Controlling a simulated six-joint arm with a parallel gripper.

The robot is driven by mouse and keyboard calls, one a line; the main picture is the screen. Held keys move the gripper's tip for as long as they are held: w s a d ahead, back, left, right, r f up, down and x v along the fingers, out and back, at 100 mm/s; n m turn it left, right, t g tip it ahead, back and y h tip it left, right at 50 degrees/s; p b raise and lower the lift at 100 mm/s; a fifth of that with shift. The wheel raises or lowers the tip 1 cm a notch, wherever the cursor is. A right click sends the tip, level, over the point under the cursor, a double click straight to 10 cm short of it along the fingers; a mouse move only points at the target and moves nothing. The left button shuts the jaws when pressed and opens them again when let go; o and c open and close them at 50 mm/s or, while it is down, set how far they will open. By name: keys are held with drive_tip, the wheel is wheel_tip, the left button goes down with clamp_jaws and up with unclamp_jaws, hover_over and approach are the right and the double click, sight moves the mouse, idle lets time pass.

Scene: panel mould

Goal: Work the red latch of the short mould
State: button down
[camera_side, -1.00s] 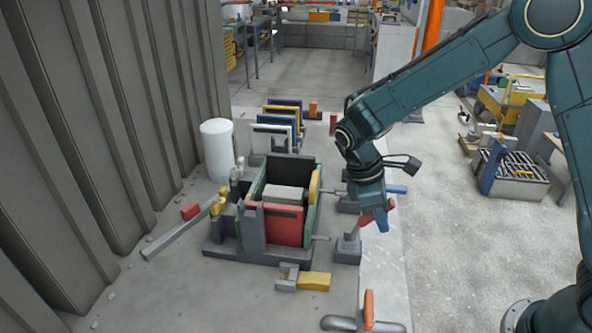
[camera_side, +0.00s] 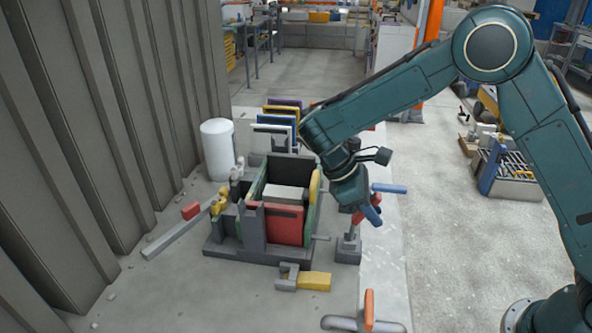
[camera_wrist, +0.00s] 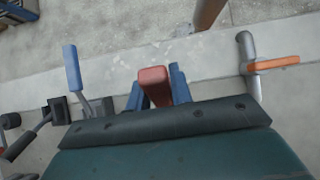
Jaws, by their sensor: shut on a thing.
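The short mould (camera_side: 262,215) is an open box with green sides, a red front panel and a grey block inside, standing on a dark base. The red latch (camera_side: 357,218) stands on a grey block at the mould's right side, its handle roughly upright. My gripper (camera_side: 371,213) is at the red handle. In the wrist view the red handle (camera_wrist: 154,84) sits between the two blue fingers of my gripper (camera_wrist: 157,86), which are closed on it. Part of the handle is hidden behind the fingers in the side view.
A blue-handled lever (camera_side: 389,188) is just behind the red latch and also shows in the wrist view (camera_wrist: 72,70). An orange-handled tool (camera_side: 369,308) lies in front. A yellow block (camera_side: 314,281) and a white cylinder (camera_side: 217,149) stand near the mould. A corrugated wall is at left.

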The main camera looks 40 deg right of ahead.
drive_tip(key=shift+w+a+r, duration=0.1)
drive_tip(key=shift+w, duration=0.15)
idle(0.3)
drive_tip(key=c, duration=1.2)
unclamp_jaws()
drive_tip(key=shift+c, duration=0.2)
drive_tip(key=shift+a, duration=0.1)
drive_tip(key=shift+s+d, duration=0.25)
drive_tip(key=shift+d, duration=0.2)
